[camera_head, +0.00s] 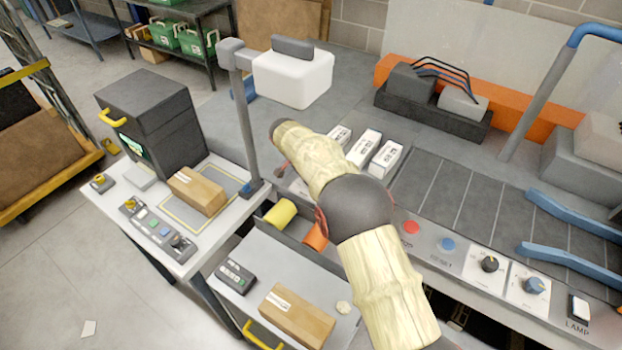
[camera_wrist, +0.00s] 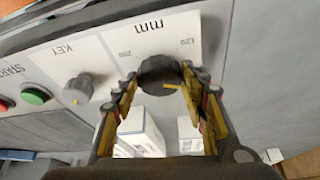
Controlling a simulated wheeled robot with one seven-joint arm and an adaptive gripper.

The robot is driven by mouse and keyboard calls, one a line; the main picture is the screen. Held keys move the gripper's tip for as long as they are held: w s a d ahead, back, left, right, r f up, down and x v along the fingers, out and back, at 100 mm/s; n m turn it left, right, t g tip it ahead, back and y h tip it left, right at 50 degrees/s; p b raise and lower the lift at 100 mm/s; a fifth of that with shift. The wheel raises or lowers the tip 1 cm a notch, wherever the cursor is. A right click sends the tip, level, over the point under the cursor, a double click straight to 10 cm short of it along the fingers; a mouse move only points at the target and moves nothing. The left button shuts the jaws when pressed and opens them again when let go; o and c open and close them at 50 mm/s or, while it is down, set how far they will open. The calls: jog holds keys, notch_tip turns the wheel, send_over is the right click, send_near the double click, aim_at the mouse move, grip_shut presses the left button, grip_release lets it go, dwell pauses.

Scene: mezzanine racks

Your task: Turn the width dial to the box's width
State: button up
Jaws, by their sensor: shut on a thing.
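In the wrist view the black round dial (camera_wrist: 158,70) sits on a white plate (camera_wrist: 115,45) marked "mm", with printed numbers that appear upside down. A yellow pointer line shows on its face. My gripper (camera_wrist: 160,80) has one finger on each side of the dial and is shut on it. In the head view my arm hides the gripper and this dial. One brown box (camera_head: 197,191) lies on a marked square of the left table. Another brown box (camera_head: 297,316) lies on the lower front surface. I cannot tell which one the task means.
A key switch (camera_wrist: 85,89) and a green start button (camera_wrist: 36,96) are beside the dial. White cartons (camera_head: 364,148) stand behind my arm. A post holds a white head (camera_head: 293,80).

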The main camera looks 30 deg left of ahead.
jog(key=shift+m, duration=0.5)
jog(key=o, duration=1.1)
jog(key=shift+o, duration=0.2)
jog(key=v, duration=0.3)
jog(key=s+v, duration=0.1)
jog(key=v, duration=0.1)
jog(key=shift+a, duration=0.35)
jog(key=s+a, duration=0.1)
jog(key=s, duration=0.2)
jog(key=s+a, duration=0.1)
jog(key=s, duration=0.2)
jog(key=s+a, duration=0.1)
jog(key=s, duration=0.3)
jog(key=shift+a, duration=0.3)
jog(key=shift+s, duration=0.1)
